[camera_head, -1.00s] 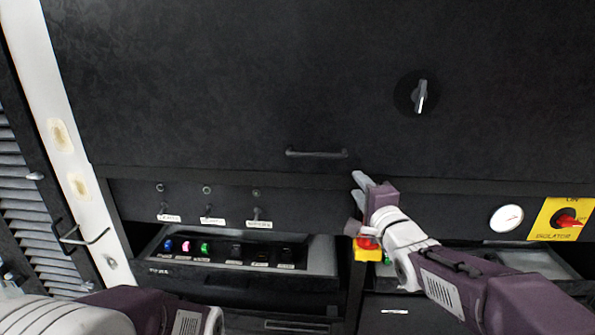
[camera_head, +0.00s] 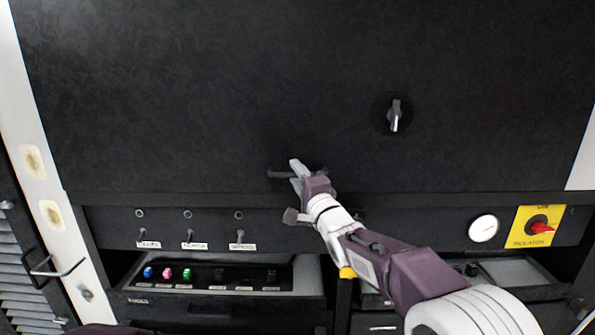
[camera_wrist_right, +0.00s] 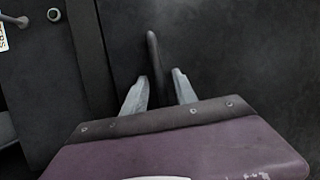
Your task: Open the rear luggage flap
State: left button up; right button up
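The rear luggage flap (camera_head: 230,90) is a large dark panel that fills the upper part of the head view; it looks shut. Its dark bar handle (camera_head: 282,174) sits near the flap's lower edge, partly covered by my right gripper (camera_head: 298,174). In the right wrist view the handle (camera_wrist_right: 154,60) runs up from between the two pale fingers of my right gripper (camera_wrist_right: 160,88). The fingers are apart, one on each side of the handle, with gaps visible. A dark rotary latch (camera_head: 394,116) with a grey lever stands upright on the flap.
Below the flap is a strip with several labelled toggle switches (camera_head: 189,236) and a recessed panel of coloured buttons (camera_head: 200,274). At right are a round white gauge (camera_head: 483,228) and a red isolator switch (camera_head: 540,227) on yellow.

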jog(key=shift+s+a+r, duration=0.1)
jog(key=shift+s+a, duration=0.05)
jog(key=shift+s, duration=0.05)
jog(key=shift+a, duration=0.1)
grip_shut()
dwell(1.1)
